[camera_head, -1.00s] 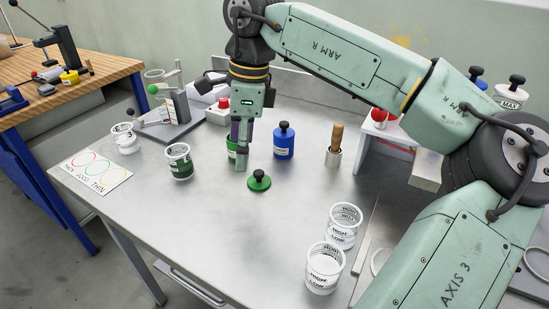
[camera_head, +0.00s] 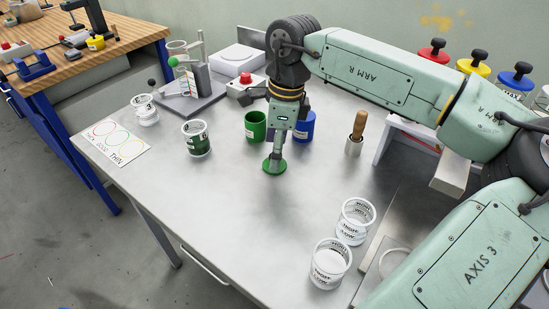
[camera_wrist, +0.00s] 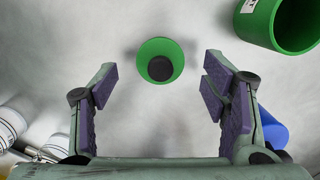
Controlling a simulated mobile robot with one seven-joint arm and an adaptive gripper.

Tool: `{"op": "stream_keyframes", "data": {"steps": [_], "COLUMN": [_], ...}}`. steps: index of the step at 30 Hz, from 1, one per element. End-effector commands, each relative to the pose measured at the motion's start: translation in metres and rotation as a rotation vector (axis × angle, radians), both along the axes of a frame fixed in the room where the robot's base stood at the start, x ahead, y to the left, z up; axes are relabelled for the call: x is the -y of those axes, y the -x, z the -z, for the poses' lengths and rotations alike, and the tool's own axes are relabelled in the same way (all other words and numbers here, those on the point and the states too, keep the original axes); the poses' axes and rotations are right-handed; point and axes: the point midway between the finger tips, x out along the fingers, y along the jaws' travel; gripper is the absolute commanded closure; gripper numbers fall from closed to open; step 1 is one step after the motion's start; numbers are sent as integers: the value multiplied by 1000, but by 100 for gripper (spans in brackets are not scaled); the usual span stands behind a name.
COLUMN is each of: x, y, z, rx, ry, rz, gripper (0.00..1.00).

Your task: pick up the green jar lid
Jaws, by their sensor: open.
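The green jar lid (camera_head: 275,167) lies on the metal table, partly hidden by my gripper in the head view. In the wrist view the lid (camera_wrist: 160,48) is a green disc with a black knob, ahead of and between my finger lines. The open green jar (camera_head: 255,125) stands behind the lid, and at the upper right of the wrist view (camera_wrist: 262,25).
A blue jar (camera_head: 304,126) stands right behind my gripper, near the right finger in the wrist view (camera_wrist: 272,128). Two clear cups (camera_head: 328,266) stand at front right. The table's middle front is clear.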

Motion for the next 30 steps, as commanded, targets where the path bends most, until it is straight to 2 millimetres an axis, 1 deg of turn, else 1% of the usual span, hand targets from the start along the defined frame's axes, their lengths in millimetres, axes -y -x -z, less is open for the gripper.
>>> {"op": "stream_keyframes", "data": {"steps": [3,6,13,27,30], "x": [-2,-3,-3,-3,-3], "y": [0,0,0,0,0], "z": [14,22,24,24,24], "rx": [-1,0,1,1,1], "ry": [-1,0,0,0,0], "rz": [-1,-1,-1,0,-1], "gripper": [32,32,32,63,68]}}
